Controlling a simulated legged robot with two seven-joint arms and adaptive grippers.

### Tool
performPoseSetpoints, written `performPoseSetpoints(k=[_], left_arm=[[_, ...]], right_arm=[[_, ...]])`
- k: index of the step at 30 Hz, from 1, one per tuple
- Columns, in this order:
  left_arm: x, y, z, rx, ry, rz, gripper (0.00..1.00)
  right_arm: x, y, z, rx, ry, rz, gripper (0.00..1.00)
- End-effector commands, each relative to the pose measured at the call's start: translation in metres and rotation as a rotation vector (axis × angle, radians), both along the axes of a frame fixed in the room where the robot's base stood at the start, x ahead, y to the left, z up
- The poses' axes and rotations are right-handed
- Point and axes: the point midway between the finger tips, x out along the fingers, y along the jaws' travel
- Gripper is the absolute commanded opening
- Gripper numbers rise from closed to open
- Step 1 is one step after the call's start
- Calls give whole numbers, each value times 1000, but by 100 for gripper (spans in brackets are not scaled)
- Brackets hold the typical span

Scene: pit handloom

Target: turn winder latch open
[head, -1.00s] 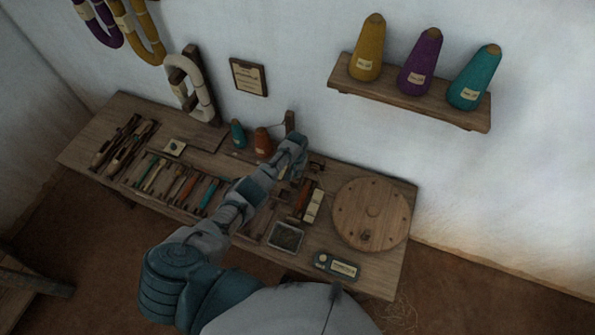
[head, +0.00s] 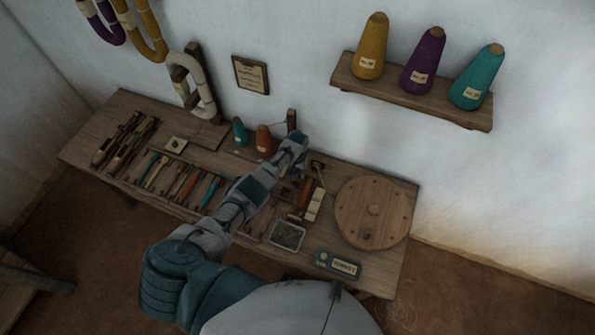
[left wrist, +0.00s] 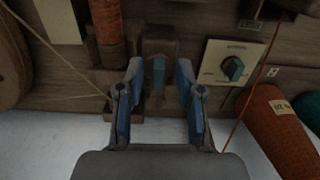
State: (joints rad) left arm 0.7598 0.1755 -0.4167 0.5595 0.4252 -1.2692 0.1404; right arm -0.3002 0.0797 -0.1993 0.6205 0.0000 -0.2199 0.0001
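My left gripper (left wrist: 159,80) is open in the left wrist view, with its two blue-padded fingers apart. A small teal piece (left wrist: 158,72) on a dark wooden block stands between the fingertips; it looks like the winder latch. I see a gap on each side of it, and cannot tell whether either finger touches it. In the head view the gripper (head: 293,146) is over the back of the bench, right of the orange cone (head: 265,140); my arm hides what lies beneath. My right gripper is not in view.
An orange-wound spool (left wrist: 107,22) is on the other side. On the bench (head: 83,150) are several tools and a round wooden disc (head: 373,212).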

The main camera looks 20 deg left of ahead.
Motion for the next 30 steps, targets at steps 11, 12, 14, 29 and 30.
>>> performPoseSetpoints(k=[11,12,14,29,30], left_arm=[[3,0,16,-1,-7,-1,36],[3,0,22,-1,-8,-1,36],[2,0,31,-1,-7,-3,36],[2,1,116,-1,-1,0,36],[2,1,117,-1,0,0,36]], right_arm=[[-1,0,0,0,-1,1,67],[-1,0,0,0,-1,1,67],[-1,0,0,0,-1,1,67],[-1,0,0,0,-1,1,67],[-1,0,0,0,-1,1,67]])
